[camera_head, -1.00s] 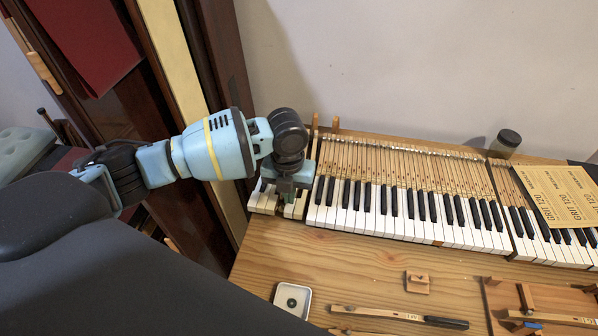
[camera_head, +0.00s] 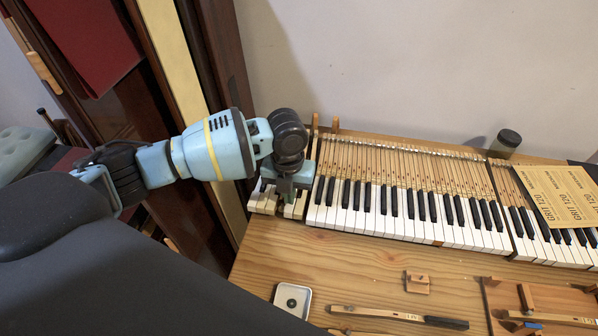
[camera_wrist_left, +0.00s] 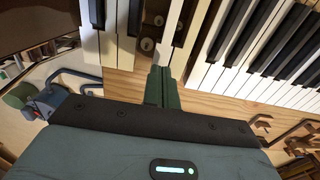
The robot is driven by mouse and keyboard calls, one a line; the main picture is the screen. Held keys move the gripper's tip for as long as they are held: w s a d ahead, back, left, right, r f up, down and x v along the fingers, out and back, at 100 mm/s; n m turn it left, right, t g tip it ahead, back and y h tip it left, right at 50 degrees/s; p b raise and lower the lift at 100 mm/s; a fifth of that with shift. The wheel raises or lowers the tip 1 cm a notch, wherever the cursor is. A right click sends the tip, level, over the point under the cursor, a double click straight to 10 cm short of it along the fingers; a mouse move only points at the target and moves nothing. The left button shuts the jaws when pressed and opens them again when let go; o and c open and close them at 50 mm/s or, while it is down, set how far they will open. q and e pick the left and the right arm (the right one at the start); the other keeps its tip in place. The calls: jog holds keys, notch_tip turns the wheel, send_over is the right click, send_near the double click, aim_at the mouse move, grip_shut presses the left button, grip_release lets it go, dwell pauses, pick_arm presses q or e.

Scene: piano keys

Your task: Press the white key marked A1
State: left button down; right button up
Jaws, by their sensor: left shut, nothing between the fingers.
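The keyboard's white keys (camera_head: 395,226) run to the right from its left end. A few white keys (camera_head: 264,201) stand apart at the far left, partly hidden by my left gripper (camera_head: 286,195). In the left wrist view my left gripper (camera_wrist_left: 162,72) is shut and empty, its green fingers together. The fingertips are at the front of a narrow white key (camera_wrist_left: 174,30), beside a gap that shows metal pins. Whether they touch or press the key I cannot tell. No A1 mark is legible. My right gripper is not in view.
A small white tray (camera_head: 292,299), a wooden block (camera_head: 417,282) and a loose key (camera_head: 385,314) lie on the wooden bench (camera_head: 340,265). Yellow sandpaper sheets (camera_head: 562,196) lie over the right keys. A jar (camera_head: 506,142) stands behind. The bench in front of the keys is mostly clear.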

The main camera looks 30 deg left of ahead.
pick_arm(q)
jog(key=shift+f, duration=1.25)
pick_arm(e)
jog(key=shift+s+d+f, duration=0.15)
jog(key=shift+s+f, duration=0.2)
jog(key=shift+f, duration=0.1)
pick_arm(q)
jog(key=shift+r, duration=0.1)
jog(key=shift+r+p, duration=0.6)
jog(key=shift+r, duration=0.85)
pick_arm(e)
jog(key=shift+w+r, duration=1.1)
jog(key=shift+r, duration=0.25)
pick_arm(q)
jog(key=shift+r, duration=0.1)
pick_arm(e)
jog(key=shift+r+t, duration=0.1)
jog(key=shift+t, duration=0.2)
pick_arm(q)
notch_tip(320, 180, up, 6)
jog(key=shift+f+p, duration=0.1)
jog(key=shift+p, duration=1.05)
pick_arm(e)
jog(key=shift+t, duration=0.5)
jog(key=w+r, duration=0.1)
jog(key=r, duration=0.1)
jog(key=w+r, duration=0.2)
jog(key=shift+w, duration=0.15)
